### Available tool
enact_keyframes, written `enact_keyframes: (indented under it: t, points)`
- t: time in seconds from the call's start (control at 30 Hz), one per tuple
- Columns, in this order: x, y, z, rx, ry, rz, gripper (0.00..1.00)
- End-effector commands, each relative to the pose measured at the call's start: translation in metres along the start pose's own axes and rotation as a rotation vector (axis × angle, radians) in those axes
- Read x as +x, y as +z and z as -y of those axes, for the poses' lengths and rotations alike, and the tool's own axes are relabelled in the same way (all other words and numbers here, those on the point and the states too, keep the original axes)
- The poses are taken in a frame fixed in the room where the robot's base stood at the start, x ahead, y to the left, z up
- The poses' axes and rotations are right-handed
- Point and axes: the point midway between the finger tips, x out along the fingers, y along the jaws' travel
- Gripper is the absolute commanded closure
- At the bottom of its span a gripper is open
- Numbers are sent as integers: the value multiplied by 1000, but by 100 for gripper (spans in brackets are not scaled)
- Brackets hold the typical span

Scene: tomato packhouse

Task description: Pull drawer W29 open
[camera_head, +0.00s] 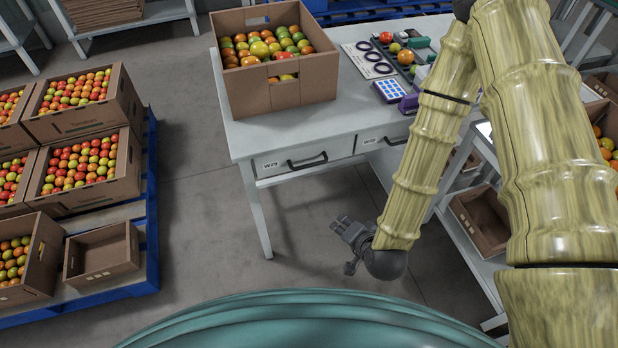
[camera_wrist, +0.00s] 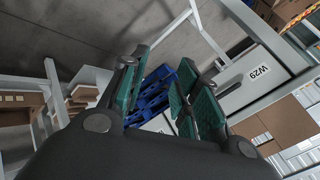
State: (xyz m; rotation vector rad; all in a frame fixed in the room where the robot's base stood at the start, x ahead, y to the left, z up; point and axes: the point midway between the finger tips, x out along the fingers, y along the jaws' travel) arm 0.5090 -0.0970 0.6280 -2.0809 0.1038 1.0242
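Drawer W29 (camera_head: 335,151) is in the left front of the grey table, its front looking flush with the table. It has a dark bar handle (camera_head: 307,161) and a W29 label to the left of that. My gripper (camera_head: 343,245) is in front of and below the drawer in the head view, well apart from the handle. In the wrist view the gripper (camera_wrist: 163,62) shows its green-padded fingers apart with nothing between them. The drawer (camera_wrist: 265,88) is right of the fingers there, tilted, and the right finger partly hides it near the handle.
A second drawer (camera_head: 400,130) is to the right of W29. A cardboard box of tomatoes (camera_head: 270,100) stands on the table above W29. Crates on a blue pallet (camera_head: 150,215) stand at left, and a grey shelf rack (camera_head: 470,258) at right. The floor before W29 is clear.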

Motion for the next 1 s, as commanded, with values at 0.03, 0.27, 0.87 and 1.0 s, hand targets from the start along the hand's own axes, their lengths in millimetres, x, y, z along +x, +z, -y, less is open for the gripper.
enact_keyframes:
  t: [0.03, 0.27, 0.87, 1.0]
  points:
    - [16, 2, 5, 47, -51, -28, 69]
    - [39, -14, 61, 288, -296, -136, 69]
    - [48, -39, 122, 529, -556, -194, 69]
    - [65, -45, 131, 527, -556, -194, 69]
